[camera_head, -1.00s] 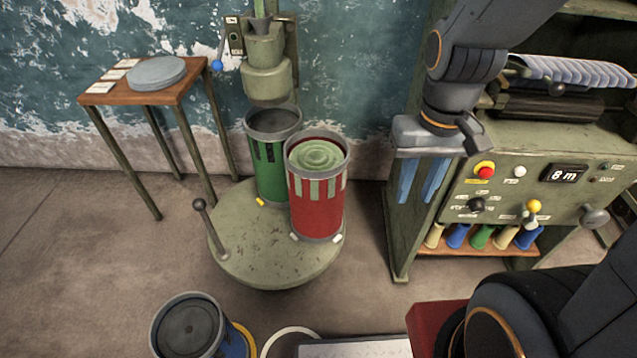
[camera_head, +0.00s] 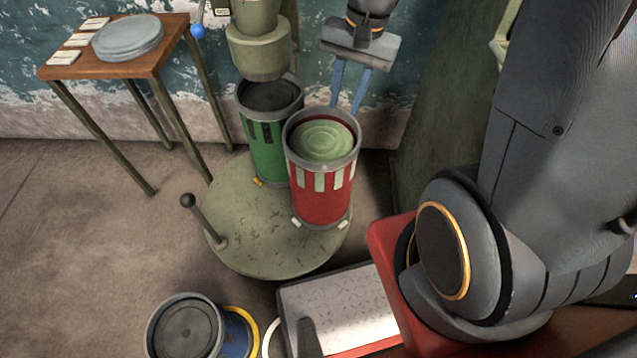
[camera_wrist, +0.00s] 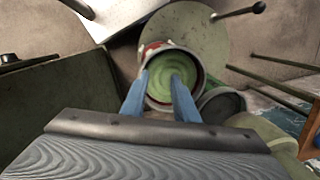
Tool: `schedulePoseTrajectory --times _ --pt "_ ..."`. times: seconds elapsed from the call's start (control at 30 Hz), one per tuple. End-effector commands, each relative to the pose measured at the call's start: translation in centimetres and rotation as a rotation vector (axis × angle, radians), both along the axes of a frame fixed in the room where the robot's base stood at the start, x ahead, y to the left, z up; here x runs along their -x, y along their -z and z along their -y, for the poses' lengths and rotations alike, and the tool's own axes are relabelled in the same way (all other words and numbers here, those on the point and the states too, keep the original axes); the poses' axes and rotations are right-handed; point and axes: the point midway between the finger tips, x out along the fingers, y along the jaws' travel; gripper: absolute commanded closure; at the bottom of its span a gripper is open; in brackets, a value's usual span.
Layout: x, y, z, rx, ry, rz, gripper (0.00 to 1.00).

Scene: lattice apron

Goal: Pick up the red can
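The red can (camera_head: 322,190) stands upright on the round green turntable (camera_head: 250,245), with a pale green disc inside its grey rim. A green can (camera_head: 265,148) stands just behind it to the left. My gripper (camera_head: 346,112) hangs behind and a little right of the red can, its two blue fingers apart and pointing down. In the wrist view, the red can (camera_wrist: 149,48) lies between and beyond the open fingers (camera_wrist: 160,78), with its pale green top facing the camera. The gap between fingertips and can is hard to judge; nothing is held.
A green machine nozzle (camera_head: 258,50) hangs over the green can. A knobbed lever (camera_head: 203,222) rises from the turntable's left edge. A wooden side table (camera_head: 160,60) with grey discs stands at left. Cans (camera_head: 185,328) and a white-topped tray (camera_head: 345,305) are at the front.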

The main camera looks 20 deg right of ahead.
Motion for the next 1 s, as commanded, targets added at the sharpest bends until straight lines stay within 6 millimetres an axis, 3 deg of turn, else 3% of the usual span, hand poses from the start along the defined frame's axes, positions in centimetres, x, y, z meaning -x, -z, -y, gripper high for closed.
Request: schedulePoseTrajectory --times 0.2,0.43,0.63,1.0 --pt "-7.9 4.8 1.3 -0.121 0.563 -0.082 0.73" --pt "-14.0 9.2 3.3 -0.228 1.034 -0.166 0.73" --pt "-16.3 11.0 4.2 -0.272 1.217 -0.204 0.73" --pt "-17.0 14.1 3.1 -0.276 1.241 -0.21 0.73"
